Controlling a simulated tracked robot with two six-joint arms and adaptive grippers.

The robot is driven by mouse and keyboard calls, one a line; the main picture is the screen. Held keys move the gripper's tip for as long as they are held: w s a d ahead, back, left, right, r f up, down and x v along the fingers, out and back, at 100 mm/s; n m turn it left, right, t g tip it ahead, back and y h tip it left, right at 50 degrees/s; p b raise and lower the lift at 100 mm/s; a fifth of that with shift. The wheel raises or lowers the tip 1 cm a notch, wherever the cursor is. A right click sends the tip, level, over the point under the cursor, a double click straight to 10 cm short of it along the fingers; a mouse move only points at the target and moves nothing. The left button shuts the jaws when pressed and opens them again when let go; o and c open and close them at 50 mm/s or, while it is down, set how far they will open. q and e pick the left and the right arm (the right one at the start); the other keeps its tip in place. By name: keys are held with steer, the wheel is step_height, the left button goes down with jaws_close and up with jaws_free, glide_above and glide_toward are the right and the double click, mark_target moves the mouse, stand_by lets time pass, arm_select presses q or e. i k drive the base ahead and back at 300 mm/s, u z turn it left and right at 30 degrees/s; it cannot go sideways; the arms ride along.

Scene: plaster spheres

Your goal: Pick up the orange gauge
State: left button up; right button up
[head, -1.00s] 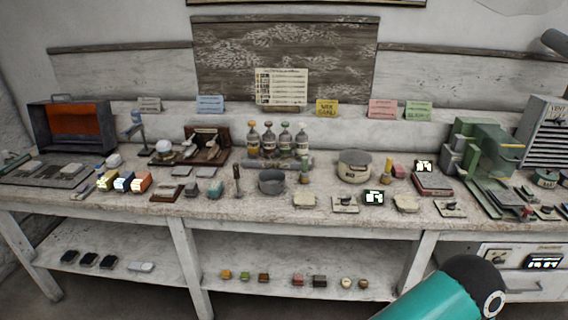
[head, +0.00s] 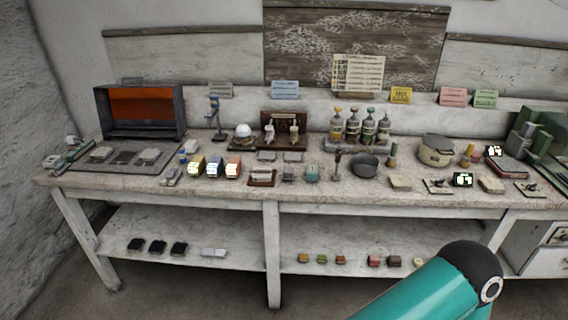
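A small orange box with a bright pale face (head: 233,170) stands on the workbench (head: 330,195), left of the middle. It looks like the orange gauge. It is the right one of a row of three similar boxes, beside a blue one (head: 215,169) and a yellow one (head: 196,166). The markings on its face are too small to read. Neither of my grippers is in view. Only a teal link of my own arm with a black joint shows at the lower right, in front of the bench.
A dark case with an orange inside (head: 143,113) stands at the back left. A brown tray (head: 261,178) sits just right of the orange box. Bottles (head: 353,128), a metal pot (head: 364,166) and a pale tub (head: 435,151) stand farther right. A lower shelf (head: 210,230) holds small blocks.

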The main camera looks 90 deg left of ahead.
mark_target(233, 169)
steer(key=k, duration=0.7)
steer(key=u, duration=0.15)
steer(key=i, duration=0.15)
steer(key=u, duration=2.15)
steer(key=i, duration=0.9)
steer(key=z, duration=0.2)
steer(key=k, duration=0.75)
steer(key=u, duration=0.2)
steer(key=i, duration=0.55)
steer(key=u, duration=0.05)
